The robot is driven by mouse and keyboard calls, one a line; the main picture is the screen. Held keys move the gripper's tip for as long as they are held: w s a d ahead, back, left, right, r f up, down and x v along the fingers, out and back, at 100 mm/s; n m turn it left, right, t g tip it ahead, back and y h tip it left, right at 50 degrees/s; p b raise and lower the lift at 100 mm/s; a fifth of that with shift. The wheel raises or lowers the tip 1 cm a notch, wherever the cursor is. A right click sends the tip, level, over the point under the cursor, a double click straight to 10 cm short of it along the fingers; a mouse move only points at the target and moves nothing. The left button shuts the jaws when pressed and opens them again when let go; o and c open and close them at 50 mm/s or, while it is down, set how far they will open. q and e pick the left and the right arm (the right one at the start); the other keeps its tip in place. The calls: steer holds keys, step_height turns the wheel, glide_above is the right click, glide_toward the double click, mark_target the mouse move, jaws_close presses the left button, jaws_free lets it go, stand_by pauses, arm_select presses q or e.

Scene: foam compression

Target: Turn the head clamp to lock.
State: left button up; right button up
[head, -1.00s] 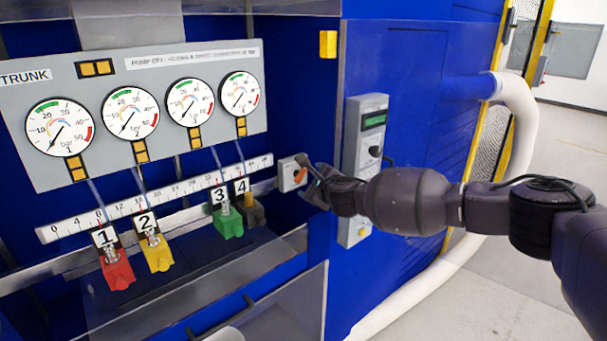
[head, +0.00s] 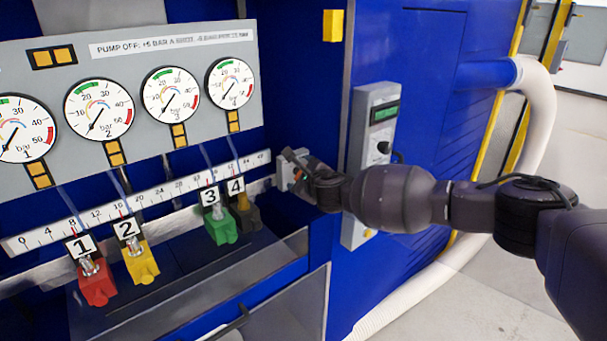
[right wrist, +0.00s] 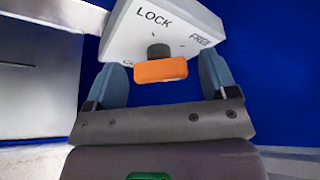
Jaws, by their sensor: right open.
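The head clamp is a light grey block with an orange handle (right wrist: 160,70) on a dark round shaft. In the right wrist view its plate (right wrist: 150,38) reads LOCK and FREE, with a third marking partly hidden behind the handle. My right gripper (right wrist: 178,78) is open, with one finger on each side of the orange handle and a gap on both sides. In the head view the clamp block (head: 284,172) sits at the right end of the rail, and my right gripper (head: 297,172) largely covers the handle. My left gripper is not in view.
A ruler rail (head: 150,200) carries red (head: 97,288), yellow (head: 142,265), green (head: 220,228) and dark clamps to the left. A gauge panel (head: 130,60) stands above. A grey control box (head: 372,150) stands just behind my right forearm.

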steer(key=shift+c, duration=0.3)
steer(key=c, duration=0.9)
steer(key=shift+o, duration=0.2)
steer(key=shift+n, duration=0.3)
steer(key=shift+f+n+t+y+b, duration=0.25)
steer(key=shift+n+t, duration=0.75)
steer(key=shift+n, duration=1.75)
steer(key=shift+r+n+t+y+b, duration=0.1)
steer(key=shift+n+t+y, duration=0.6)
steer(key=shift+n, duration=2)
steer(key=shift+f+n+t+y+b, duration=0.15)
steer(key=shift+n+t, duration=1.15)
steer(key=shift+n, duration=1.45)
steer(key=shift+d+r, duration=0.1)
